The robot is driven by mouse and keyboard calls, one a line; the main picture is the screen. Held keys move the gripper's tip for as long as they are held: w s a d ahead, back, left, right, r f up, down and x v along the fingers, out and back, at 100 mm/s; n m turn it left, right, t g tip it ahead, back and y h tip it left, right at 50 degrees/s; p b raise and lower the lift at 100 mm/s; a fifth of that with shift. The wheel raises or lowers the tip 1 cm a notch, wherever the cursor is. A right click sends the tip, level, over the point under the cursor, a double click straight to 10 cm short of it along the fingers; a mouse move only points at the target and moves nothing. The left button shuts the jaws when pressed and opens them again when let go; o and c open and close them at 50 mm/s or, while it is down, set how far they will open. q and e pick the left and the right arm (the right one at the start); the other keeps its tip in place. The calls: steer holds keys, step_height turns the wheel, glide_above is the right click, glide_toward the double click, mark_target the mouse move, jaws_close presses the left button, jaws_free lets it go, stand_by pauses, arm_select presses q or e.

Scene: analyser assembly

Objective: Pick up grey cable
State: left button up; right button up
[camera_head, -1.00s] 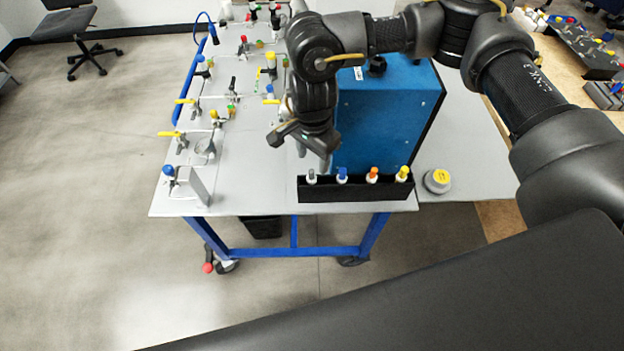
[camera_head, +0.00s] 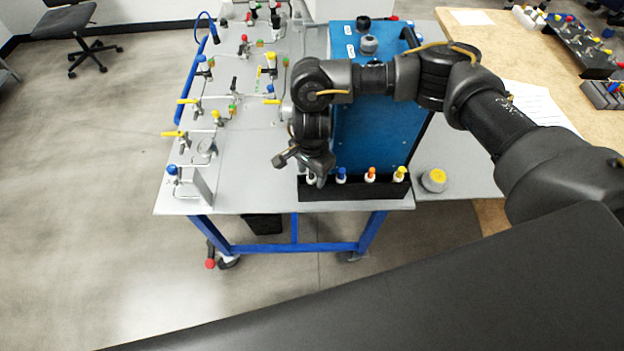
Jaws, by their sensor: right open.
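A black rack (camera_head: 356,190) stands at the front edge of the grey table and holds a row of small connectors. The grey cable (camera_head: 311,180) is in the leftmost place and is mostly hidden by my right gripper; only a pale bit of it shows. The blue (camera_head: 341,175), orange (camera_head: 370,175) and yellow (camera_head: 399,174) connectors stand upright to its right. My right gripper (camera_head: 316,177) is open and points down at the left end of the rack, over the grey cable. I cannot tell whether its fingers touch it. My left gripper is not in view.
A blue box (camera_head: 372,110) stands just behind the rack, close to my right arm. Valves and tubing (camera_head: 205,150) cover the left of the table (camera_head: 255,190). A round grey piece with a yellow top (camera_head: 434,180) sits right of the rack.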

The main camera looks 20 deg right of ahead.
steer(key=shift+c, duration=0.2)
steer(key=c, duration=1)
steer(key=shift+r+p, duration=1.15)
steer(key=shift+r, duration=11.35)
